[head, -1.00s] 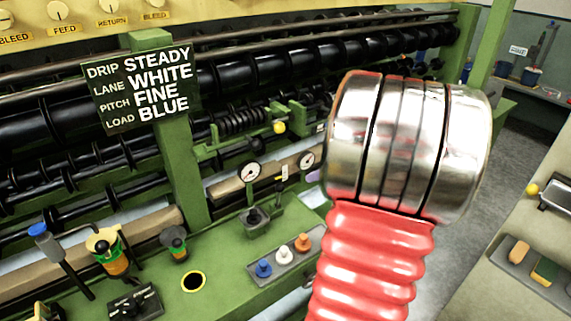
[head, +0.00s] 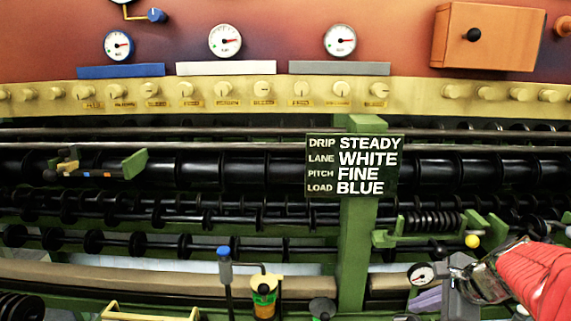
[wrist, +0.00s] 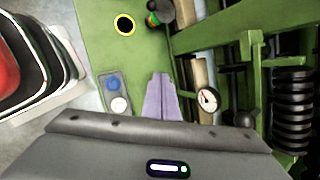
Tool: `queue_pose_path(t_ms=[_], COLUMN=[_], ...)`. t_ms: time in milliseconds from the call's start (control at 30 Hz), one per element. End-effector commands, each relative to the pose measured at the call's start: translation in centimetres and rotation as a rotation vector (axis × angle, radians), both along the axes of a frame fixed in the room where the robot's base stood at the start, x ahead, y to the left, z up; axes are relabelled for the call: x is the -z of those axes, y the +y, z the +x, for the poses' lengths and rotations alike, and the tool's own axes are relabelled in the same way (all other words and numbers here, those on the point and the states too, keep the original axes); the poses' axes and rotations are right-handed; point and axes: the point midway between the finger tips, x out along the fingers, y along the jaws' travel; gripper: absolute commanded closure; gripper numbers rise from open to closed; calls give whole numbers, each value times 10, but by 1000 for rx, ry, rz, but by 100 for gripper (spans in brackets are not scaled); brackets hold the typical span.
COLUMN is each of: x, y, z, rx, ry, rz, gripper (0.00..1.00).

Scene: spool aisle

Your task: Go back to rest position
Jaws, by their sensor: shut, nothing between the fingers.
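My gripper (head: 421,301) shows at the lower right of the head view, at the end of my red-sleeved arm. Its pale purple fingers are together with nothing between them. In the wrist view the fingers (wrist: 161,99) point over the green machine bed (wrist: 95,30), beside a blue button (wrist: 113,83) and a white button (wrist: 119,105). A round gauge (wrist: 208,99) is to their right. I cannot tell the height of the fingers above the bed.
A dark sign (head: 354,165) reads DRIP STEADY, LANE WHITE, PITCH FINE, LOAD BLUE. Black rollers (head: 250,172) run across behind it. A blue-topped lever (head: 225,268) and an orange-green canister (head: 264,292) stand in front. A coil (wrist: 292,105) is right in the wrist view.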

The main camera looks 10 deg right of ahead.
Motion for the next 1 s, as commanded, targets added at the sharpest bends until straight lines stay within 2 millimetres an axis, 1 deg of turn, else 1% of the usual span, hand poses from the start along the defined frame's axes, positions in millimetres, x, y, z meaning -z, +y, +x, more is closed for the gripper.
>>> queue_pose_path(t_ms=[33,200,400,500,700,800,1000], x=[-4,-10,-16,-19,-22,-24,-26], y=[19,69,120,142,178,193,215], z=[0,-8,-25,-36,-59,-71,-94], rx=[-82,-360,-685,-844,-1156,-1310,-1594], ry=[0,8,2,-6,-30,-46,-81], rz=[-48,-216,-414,-514,-717,-820,-1028], gripper=[100,100,100,100,100,100,100])
